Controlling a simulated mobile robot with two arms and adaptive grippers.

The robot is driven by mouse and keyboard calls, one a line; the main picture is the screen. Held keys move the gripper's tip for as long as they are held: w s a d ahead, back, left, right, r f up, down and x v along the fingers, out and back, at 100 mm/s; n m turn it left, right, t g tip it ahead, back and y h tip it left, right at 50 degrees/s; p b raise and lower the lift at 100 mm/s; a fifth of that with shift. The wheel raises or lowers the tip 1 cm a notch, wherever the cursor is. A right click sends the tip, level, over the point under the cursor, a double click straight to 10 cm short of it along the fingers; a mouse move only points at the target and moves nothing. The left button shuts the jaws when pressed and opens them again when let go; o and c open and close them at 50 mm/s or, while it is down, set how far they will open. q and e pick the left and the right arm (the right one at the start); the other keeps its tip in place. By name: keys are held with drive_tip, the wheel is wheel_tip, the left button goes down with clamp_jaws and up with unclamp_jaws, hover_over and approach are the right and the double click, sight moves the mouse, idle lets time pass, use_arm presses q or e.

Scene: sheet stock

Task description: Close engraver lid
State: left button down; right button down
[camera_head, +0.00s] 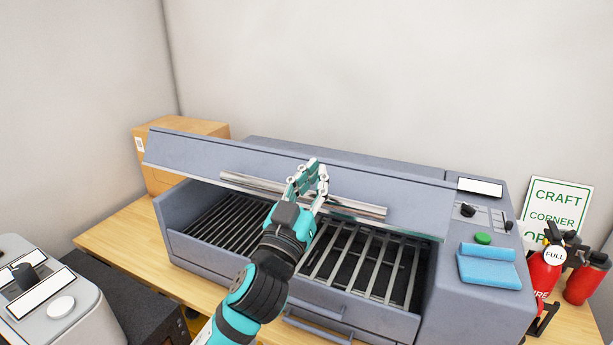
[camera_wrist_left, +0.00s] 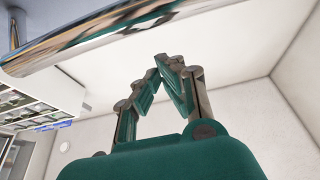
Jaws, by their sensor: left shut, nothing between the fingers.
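The grey-blue engraver (camera_head: 350,308) stands on a wooden table against the wall. Its lid (camera_head: 290,163) is partly raised and tilted, with a dark gap below it showing the slatted bed (camera_head: 360,262). A shiny metal handle bar (camera_head: 245,183) runs along the lid's front edge. My left gripper (camera_head: 318,168) is shut and empty, in front of the lid and over the handle in the head view. I cannot tell whether it touches the lid. In the left wrist view the gripper (camera_wrist_left: 165,62) has its fingertips together, with the handle bar (camera_wrist_left: 85,42) at the upper left. My right gripper is not in view.
A cardboard box (camera_head: 160,180) stands behind the engraver's left end. A blue cloth (camera_head: 487,266) lies on the control side near a green button (camera_head: 483,238). Red extinguishers (camera_head: 543,272) and a sign (camera_head: 556,205) are at the right. A grey machine (camera_head: 70,310) stands at lower left.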

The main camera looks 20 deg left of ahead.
use_arm(q)
wheel_tip(320, 180, down, 3)
drive_tip(key=shift+s+r, duration=0.1)
drive_tip(key=shift+r, duration=0.1)
drive_tip(key=shift+f, duration=0.1)
